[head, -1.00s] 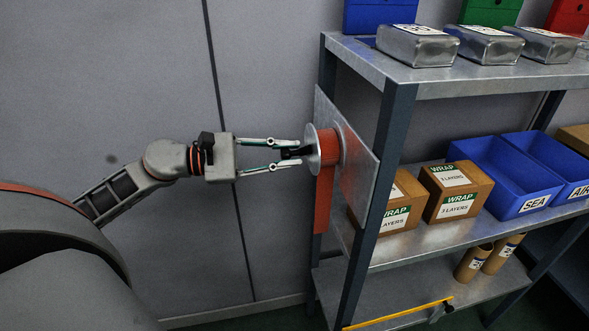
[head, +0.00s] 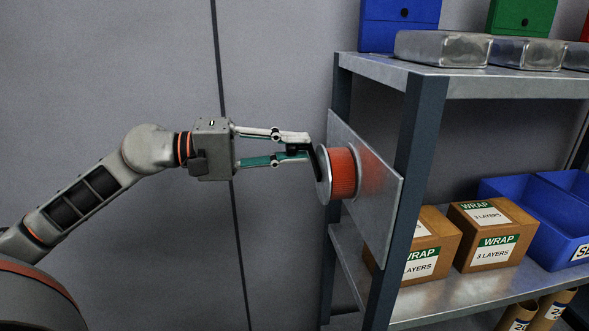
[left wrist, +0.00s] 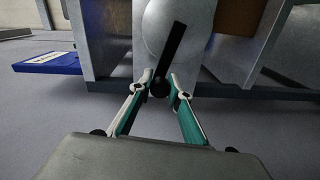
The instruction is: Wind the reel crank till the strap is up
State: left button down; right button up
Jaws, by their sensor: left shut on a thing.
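The reel (head: 341,173) has orange strap wound between pale metal discs and is mounted on a metal plate (head: 375,190) at the shelf's side. No hanging strap shows below it. A black crank (head: 317,164) runs from the reel's face up to my left gripper (head: 308,146). My left gripper is shut on the crank's knob, with the fingers reaching in from the left. In the left wrist view the black crank arm (left wrist: 171,53) slopes up and right from the knob between the fingertips (left wrist: 160,84), across the reel's disc (left wrist: 160,25). My right gripper is out of view.
The shelf post (head: 408,165) stands right of the plate. Brown wrap boxes (head: 487,235) and a blue bin (head: 540,235) sit on the middle shelf. Metal tins (head: 442,48) lie on top. The wall area left of the reel is clear.

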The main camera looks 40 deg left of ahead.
pick_arm(q)
jog(key=shift+s+d+r+m+b, duration=0.15)
jog(key=shift+r+m+b, duration=0.2)
jog(key=shift+m, duration=0.3)
jog(key=shift+s+d+r+m+b, duration=0.1)
jog(key=shift+d+r+m, duration=0.05)
jog(key=shift+r+m, duration=0.4)
jog(key=shift+f, duration=0.1)
jog(key=c, duration=1.9)
grip_release()
jog(key=v, duration=1.2)
